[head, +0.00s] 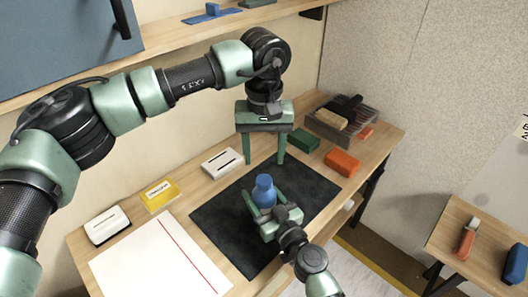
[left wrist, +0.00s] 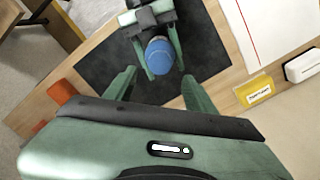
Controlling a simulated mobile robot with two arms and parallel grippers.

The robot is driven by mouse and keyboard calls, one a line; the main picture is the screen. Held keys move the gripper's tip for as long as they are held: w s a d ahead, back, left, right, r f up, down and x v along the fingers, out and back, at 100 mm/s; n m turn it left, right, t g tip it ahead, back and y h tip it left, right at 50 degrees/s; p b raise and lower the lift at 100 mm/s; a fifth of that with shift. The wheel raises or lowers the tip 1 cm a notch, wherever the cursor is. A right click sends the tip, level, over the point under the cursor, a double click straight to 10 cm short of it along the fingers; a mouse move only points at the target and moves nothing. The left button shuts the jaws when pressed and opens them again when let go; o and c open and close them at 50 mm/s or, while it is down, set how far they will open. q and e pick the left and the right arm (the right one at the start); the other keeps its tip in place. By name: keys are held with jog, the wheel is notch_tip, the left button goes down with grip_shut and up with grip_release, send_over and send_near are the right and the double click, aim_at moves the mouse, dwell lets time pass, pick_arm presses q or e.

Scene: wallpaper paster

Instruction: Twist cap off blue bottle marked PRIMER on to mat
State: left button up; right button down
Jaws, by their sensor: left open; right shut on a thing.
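No PRIMER marking is readable from here. My right gripper (head: 262,203) is shut around the bottle's body from the front. It also shows in the left wrist view (left wrist: 155,62) at the top. My left gripper (head: 264,162) is open and empty, fingers pointing down, above and behind the bottle. In the left wrist view its fingertips (left wrist: 155,80) are spread on either side of the cap, apart from it.
A white sheet with a red line (head: 150,262) lies left of the mat. A yellow box (head: 160,195), a white box (head: 222,163) and a white block (head: 107,225) stand along the back. Green (head: 303,139) and orange (head: 341,162) blocks and a bin (head: 342,122) are at the right.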

aim_at(264, 179)
pick_arm(q)
notch_tip(264, 179, down, 8)
jog(key=shift+f, duration=0.1)
dwell(0.4)
jog(key=shift+c, duration=0.3)
